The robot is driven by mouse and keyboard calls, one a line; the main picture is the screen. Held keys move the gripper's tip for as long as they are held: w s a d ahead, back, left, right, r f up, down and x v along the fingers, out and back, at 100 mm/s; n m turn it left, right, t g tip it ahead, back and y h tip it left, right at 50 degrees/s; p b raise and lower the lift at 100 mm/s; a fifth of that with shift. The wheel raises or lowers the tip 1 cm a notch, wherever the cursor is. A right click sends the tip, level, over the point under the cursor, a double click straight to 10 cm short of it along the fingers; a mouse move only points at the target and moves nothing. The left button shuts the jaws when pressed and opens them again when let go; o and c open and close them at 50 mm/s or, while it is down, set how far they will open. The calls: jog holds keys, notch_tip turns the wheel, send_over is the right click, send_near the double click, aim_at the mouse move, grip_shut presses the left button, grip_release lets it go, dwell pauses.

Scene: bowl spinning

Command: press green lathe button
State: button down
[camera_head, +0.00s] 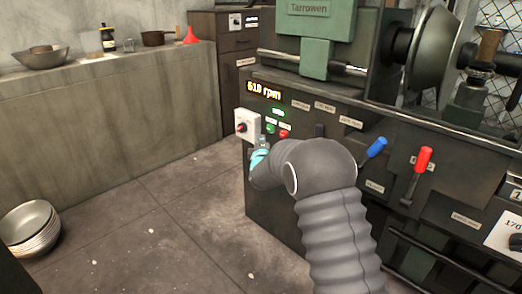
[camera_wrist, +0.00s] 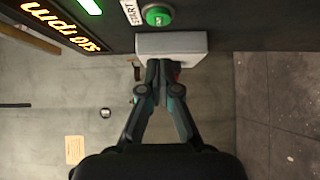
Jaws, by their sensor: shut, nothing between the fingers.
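The green start button (camera_wrist: 158,16) sits on the dark lathe panel beside a START label at the top of the wrist view. In the head view the green button (camera_head: 271,128) is left of a red button (camera_head: 283,134). My gripper (camera_wrist: 166,68) is shut and empty. Its fingertips overlap the white switch box (camera_wrist: 171,42) in the wrist view, below the green button in the picture; I cannot tell whether they touch the box. In the head view my gripper (camera_head: 263,144) is just below the buttons, partly hidden by my arm.
The lit display (camera_head: 264,90) reads about 610 rpm. The white box (camera_head: 246,124) with a red knob stands out left of the buttons. Blue (camera_head: 373,149) and red (camera_head: 421,163) levers project at the right. Stacked bowls (camera_head: 30,226) lie on the floor; the floor between is clear.

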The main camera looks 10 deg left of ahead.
jog(key=s, duration=0.6)
dwell(0.6)
